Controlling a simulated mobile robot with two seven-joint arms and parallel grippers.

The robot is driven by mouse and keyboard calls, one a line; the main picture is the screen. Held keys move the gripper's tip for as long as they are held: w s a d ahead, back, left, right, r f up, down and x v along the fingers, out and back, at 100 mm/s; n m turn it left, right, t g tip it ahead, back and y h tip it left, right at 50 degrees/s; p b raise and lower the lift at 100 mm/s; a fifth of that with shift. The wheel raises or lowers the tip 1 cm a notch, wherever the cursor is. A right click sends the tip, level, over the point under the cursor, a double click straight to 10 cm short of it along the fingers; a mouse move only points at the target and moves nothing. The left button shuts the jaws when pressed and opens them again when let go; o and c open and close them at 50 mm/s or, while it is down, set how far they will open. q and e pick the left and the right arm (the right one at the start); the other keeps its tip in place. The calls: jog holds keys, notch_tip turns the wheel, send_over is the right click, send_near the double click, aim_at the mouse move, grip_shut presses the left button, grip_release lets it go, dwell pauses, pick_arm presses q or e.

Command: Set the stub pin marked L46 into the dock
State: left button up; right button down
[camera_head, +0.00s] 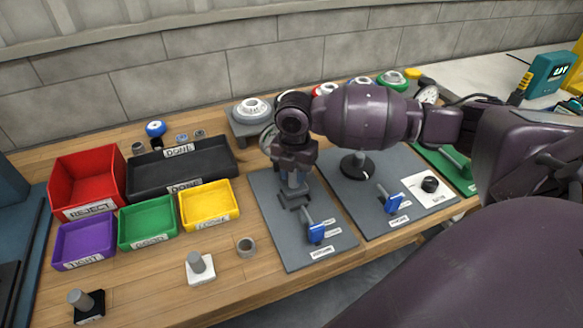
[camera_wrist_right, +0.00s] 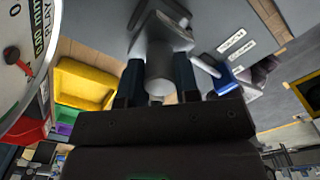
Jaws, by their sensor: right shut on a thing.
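My right gripper (camera_head: 292,188) is low over the left grey plate (camera_head: 282,247). In the right wrist view its fingers (camera_wrist_right: 158,85) are shut on a grey stub pin (camera_wrist_right: 159,62), a round shank with a squarish block at its end. No marking on it can be read, so I cannot tell whether it is L46. A grey pin on a white base (camera_head: 200,267) and one on a black base (camera_head: 87,305) stand at the front left. I cannot tell which fixture is the dock, or whether the held pin touches the plate. My left gripper is not in view.
Red (camera_head: 88,178), black (camera_head: 180,168), purple (camera_head: 84,243), green (camera_head: 147,223) and yellow (camera_head: 208,205) trays stand at the left. Blue-handled clamps (camera_head: 316,232) stand on the grey plates. A dial gauge (camera_wrist_right: 25,60) is close at left in the wrist view.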

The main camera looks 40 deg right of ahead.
aim_at(294, 182)
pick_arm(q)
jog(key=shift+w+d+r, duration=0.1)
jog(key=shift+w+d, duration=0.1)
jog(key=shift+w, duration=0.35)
pick_arm(e)
jog(key=shift+f, duration=0.55)
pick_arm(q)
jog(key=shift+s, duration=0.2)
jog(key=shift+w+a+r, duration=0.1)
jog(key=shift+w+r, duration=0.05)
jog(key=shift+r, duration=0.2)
pick_arm(e)
jog(key=shift+f, duration=0.4)
jog(key=shift+f, duration=0.65)
dwell(0.4)
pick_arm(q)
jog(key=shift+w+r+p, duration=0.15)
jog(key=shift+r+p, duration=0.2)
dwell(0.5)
pick_arm(e)
jog(key=c, duration=0.8)
grip_release()
jog(key=shift+f, duration=0.15)
